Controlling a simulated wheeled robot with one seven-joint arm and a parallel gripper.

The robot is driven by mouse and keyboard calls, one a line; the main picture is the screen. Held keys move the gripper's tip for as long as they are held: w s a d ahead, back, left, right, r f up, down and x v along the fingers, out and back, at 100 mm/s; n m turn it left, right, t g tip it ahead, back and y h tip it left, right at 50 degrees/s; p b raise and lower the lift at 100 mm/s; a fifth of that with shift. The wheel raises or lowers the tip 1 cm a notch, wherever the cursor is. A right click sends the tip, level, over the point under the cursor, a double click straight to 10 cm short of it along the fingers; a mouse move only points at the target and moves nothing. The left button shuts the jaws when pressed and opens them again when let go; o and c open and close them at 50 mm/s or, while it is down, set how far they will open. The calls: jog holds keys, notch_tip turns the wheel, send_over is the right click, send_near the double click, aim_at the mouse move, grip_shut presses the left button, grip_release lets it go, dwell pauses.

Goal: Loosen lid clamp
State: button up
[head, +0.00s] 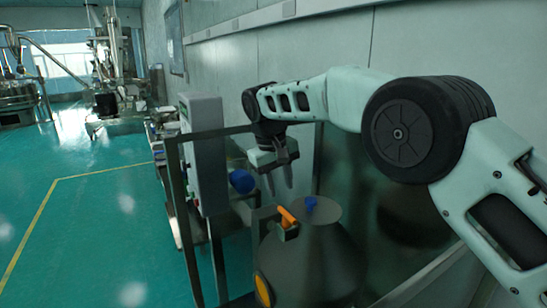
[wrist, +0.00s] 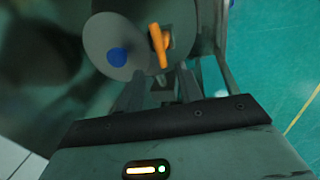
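The vibrating sieve (head: 310,262) is a dark rounded vessel with a round grey lid (head: 325,211) that has a blue knob (head: 310,204) on it. The lid clamp has an orange handle (head: 288,215) at the lid's edge. In the wrist view the orange handle (wrist: 159,46) stands just right of the lid (wrist: 100,42) and its blue knob (wrist: 117,57). My gripper (head: 279,188) points down above the clamp, with a gap between it and the handle. Its two fingers (wrist: 158,88) are apart and nothing is between them.
A grey control cabinet (head: 204,150) stands left of the sieve, beside a metal frame (head: 176,190). A blue round part (head: 242,181) sits behind the frame. A wall runs along the right. Green floor (head: 110,215) is clear on the left.

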notch_tip(320, 180, up, 10)
jog(key=s+a+p, duration=0.1)
jog(key=shift+a, duration=0.3)
jog(key=shift+s, duration=0.1)
